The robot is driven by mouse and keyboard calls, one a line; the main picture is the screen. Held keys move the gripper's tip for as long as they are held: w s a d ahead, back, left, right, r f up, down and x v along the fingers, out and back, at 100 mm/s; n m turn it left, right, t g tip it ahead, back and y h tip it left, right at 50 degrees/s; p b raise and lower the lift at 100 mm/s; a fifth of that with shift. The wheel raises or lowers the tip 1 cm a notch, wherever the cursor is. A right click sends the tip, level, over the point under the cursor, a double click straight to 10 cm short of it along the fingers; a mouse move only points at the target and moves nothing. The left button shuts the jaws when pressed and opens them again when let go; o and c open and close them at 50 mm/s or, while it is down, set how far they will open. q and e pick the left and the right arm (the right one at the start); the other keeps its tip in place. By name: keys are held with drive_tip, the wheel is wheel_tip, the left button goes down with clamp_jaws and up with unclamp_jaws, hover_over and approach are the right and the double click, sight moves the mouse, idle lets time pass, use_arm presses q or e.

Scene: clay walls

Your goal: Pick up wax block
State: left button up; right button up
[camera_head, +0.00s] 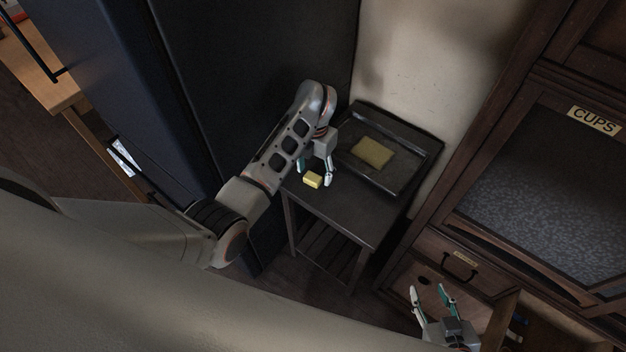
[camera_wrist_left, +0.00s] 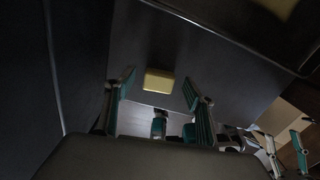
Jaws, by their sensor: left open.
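The wax block is a small yellow block (camera_head: 313,180) near the front left edge of a dark side table (camera_head: 345,211). It also shows in the left wrist view (camera_wrist_left: 158,81), between and just beyond the fingertips. My left gripper (camera_head: 315,178) is open, its fingers pointing down on either side of the block. I see no contact between the fingers and the block. My right gripper (camera_head: 433,291) is at the lower right of the head view, open and empty, away from the table.
A dark tray (camera_head: 404,157) at the back of the table holds a larger yellowish square slab (camera_head: 372,152). A tall dark cabinet (camera_head: 265,70) stands left of the table. A wooden cupboard labelled CUPS (camera_head: 593,120) stands on the right, with an open drawer (camera_head: 545,335) below.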

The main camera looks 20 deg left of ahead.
use_arm(q)
drive_tip(key=shift+f, duration=0.5)
drive_tip(key=c, duration=1.2)
drive_tip(key=shift+o, duration=0.2)
